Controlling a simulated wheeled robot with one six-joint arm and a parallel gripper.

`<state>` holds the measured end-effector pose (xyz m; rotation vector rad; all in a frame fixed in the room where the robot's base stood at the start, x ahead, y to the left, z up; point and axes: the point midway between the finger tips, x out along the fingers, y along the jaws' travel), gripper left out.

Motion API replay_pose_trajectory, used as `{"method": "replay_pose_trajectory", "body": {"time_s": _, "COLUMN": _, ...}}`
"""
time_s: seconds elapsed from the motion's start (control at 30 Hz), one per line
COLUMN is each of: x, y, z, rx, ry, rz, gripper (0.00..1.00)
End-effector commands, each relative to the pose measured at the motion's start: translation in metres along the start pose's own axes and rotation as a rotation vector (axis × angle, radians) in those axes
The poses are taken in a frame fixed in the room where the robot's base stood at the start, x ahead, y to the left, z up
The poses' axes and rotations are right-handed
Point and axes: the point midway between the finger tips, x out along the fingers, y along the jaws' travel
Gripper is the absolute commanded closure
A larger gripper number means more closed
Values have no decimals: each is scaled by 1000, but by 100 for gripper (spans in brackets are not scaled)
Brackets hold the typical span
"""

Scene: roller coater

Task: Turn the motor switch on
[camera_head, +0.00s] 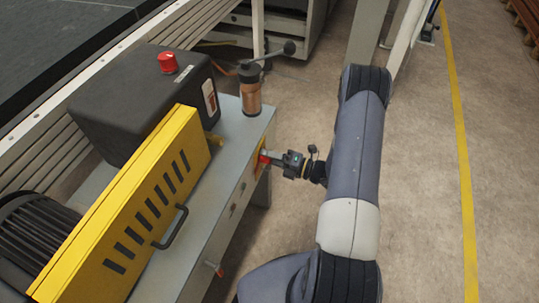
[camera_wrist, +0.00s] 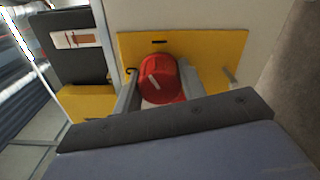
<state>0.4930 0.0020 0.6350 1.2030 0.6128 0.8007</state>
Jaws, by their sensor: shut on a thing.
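The motor switch is a red round knob with a white pointer mark on a yellow plate. In the wrist view the red knob (camera_wrist: 160,78) sits between my two fingers, and its pointer mark is tilted up to the left. The yellow plate (camera_wrist: 215,48) lies behind it on the grey cabinet side. My gripper (camera_wrist: 158,88) is shut on the knob, one finger on each side. In the head view my gripper (camera_head: 272,160) reaches the cabinet's right face from the right. The red knob (camera_head: 263,159) shows only in part there, beside the fingertips.
A yellow slotted guard (camera_head: 130,205) with a black handle (camera_head: 172,228) stands left of the switch. A black box with a red button (camera_head: 168,63) and a copper-coloured cylinder with a crank (camera_head: 251,95) stand on the cabinet top. The floor (camera_head: 415,180) at the right is clear.

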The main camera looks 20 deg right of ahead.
Motion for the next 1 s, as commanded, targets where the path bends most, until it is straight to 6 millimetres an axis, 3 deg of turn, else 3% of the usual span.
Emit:
{"method": "replay_pose_trajectory", "body": {"time_s": 0.5, "x": 0, "y": 0, "z": 0, "rx": 394, "ry": 0, "rz": -1, "gripper": 84}}
{"method": "replay_pose_trajectory", "body": {"time_s": 1.0, "x": 0, "y": -1, "z": 0, "rx": 505, "ry": -1, "rz": -1, "gripper": 84}}
